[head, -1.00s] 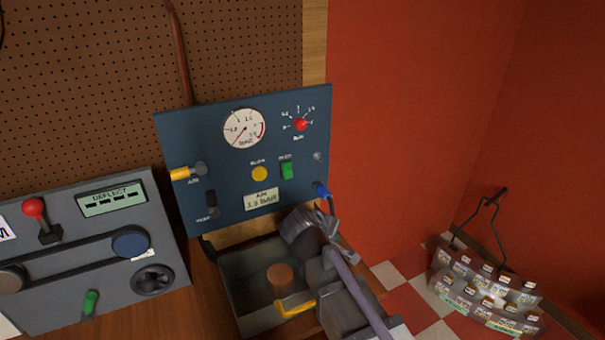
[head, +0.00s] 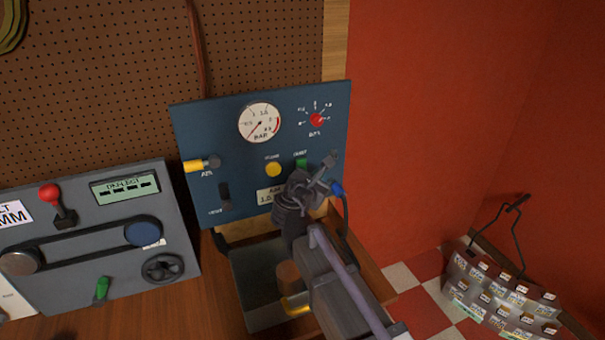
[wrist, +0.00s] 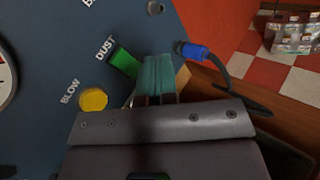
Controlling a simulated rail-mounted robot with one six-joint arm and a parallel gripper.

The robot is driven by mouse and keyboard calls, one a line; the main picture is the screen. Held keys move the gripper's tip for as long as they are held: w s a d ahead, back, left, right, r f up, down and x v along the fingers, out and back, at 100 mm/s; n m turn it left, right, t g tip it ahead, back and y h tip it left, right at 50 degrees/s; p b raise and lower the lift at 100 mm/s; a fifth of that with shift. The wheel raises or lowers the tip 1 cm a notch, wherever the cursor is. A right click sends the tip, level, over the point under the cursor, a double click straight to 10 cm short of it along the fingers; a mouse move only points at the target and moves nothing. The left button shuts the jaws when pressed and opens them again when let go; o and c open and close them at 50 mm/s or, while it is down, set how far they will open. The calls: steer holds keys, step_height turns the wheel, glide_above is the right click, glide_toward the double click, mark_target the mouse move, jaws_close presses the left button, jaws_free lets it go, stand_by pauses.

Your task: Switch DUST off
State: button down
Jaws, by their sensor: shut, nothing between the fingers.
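The DUST switch is a green rocker on the blue panel (head: 230,130). In the head view its top (head: 301,162) shows just above my gripper, which hides the lower part. In the wrist view the green rocker (wrist: 123,62) sits beside the DUST label, just left of my fingertips (wrist: 156,62). My gripper (head: 316,181) is shut and empty, close in front of the panel and slightly right of the switch. I cannot tell whether it touches the panel or the switch.
A yellow BLOW button (wrist: 93,99) lies left of the switch. A blue hose connector (wrist: 192,51) sits to the right of my fingers. A red knob (head: 317,120) and a gauge (head: 260,123) are higher up. An open metal bin (head: 250,290) stands below.

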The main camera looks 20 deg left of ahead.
steer(key=w+a+f+b, duration=0.3)
steer(key=w+a, duration=0.2)
steer(key=shift+w+f, duration=0.3)
stand_by(1.9)
steer(key=shift+w+a+f+b, duration=0.15)
steer(key=shift+w+a+b, duration=0.1)
steer(key=shift+w+b, duration=0.1)
steer(key=shift+w+a+f, duration=0.2)
steer(key=shift+w+a, duration=0.05)
steer(key=shift+a, duration=0.05)
stand_by(0.6)
steer(key=shift+w+a+b, duration=0.15)
steer(key=shift+a+b, duration=0.05)
steer(key=shift+b, duration=0.15)
stand_by(0.8)
steer(key=shift+d+r, duration=0.1)
steer(key=shift+s+d+r+p, duration=0.1)
steer(key=shift+s+d+p, duration=0.25)
steer(key=shift+s+d, duration=0.15)
